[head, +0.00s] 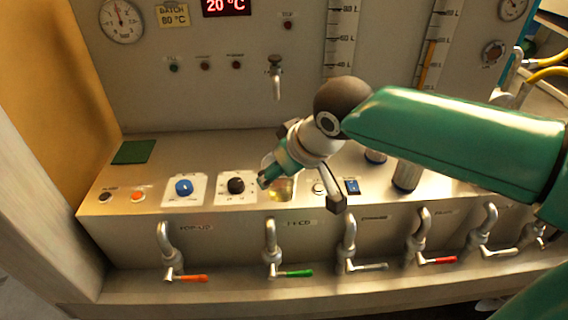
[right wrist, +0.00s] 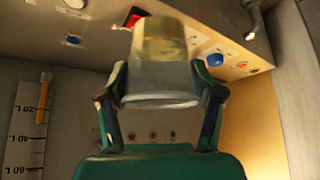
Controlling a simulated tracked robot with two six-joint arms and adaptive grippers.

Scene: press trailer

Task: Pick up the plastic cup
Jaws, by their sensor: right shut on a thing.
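The clear plastic cup (right wrist: 160,62) is between the two fingers of my right gripper (right wrist: 162,95) in the right wrist view. The fingers touch it on both sides, and yellowish liquid shows inside. In the head view the cup (head: 281,189) is partly hidden behind my right gripper (head: 300,190), above the metal counter near the black knob. I cannot tell whether the cup touches the counter. My left gripper is not in view.
The metal counter (head: 130,185) carries a blue knob (head: 184,187), a black knob (head: 236,185), a blue switch (head: 352,187) and a green pad (head: 134,152). Several taps with coloured levers line the front, such as the green lever (head: 294,273). A small tap (head: 276,80) projects from the back panel.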

